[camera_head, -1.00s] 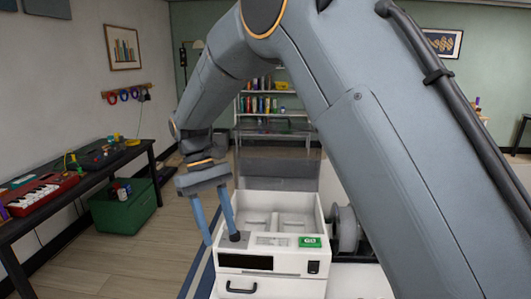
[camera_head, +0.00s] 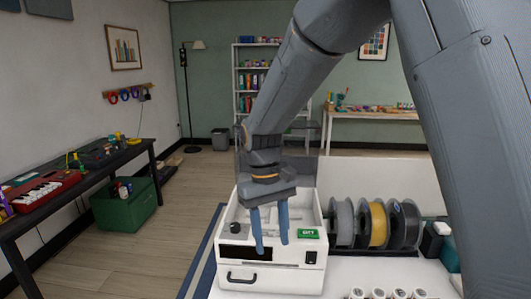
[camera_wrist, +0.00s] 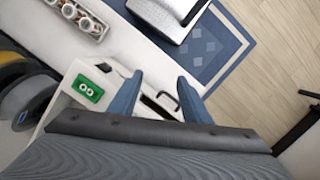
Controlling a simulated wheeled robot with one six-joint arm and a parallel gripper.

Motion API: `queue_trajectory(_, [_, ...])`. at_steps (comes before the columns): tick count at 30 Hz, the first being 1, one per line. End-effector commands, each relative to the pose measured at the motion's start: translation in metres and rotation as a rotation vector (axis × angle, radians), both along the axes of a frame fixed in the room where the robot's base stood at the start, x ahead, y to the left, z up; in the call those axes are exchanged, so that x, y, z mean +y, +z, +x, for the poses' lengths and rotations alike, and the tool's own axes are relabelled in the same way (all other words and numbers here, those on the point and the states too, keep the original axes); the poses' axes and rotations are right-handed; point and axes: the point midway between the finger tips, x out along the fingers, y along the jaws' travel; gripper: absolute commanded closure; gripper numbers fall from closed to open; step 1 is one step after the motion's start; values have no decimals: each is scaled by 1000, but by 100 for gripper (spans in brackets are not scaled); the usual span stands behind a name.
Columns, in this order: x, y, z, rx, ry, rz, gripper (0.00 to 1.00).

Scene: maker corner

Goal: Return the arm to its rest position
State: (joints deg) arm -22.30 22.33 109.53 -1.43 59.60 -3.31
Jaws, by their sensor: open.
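My gripper (camera_head: 271,246) hangs from my arm with its two blue fingers apart and nothing between them. Whether the fingers touch the machine cannot be told. My arm links cover much of the right side of the head view.
Filament spools (camera_head: 377,226) stand right of the machine, and several small white cups (camera_head: 378,294) stand in front. The wooden floor (camera_head: 135,252) between is clear.

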Motion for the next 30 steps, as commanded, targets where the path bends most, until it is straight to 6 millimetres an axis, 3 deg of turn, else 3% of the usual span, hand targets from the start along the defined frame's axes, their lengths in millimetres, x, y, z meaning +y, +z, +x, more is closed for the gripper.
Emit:
queue_trajectory(6, [-99,-23,-40,-142,-221,53,56])
queue_trajectory(9, [-135,-35,-66,-211,-318,69,56])
queue_trajectory(12, [-160,-44,-89,-264,-390,78,56])
queue_trajectory(18, [-179,-52,-110,-318,-457,83,56])
queue_trajectory(30, [-179,-52,-110,-319,-458,83,56])
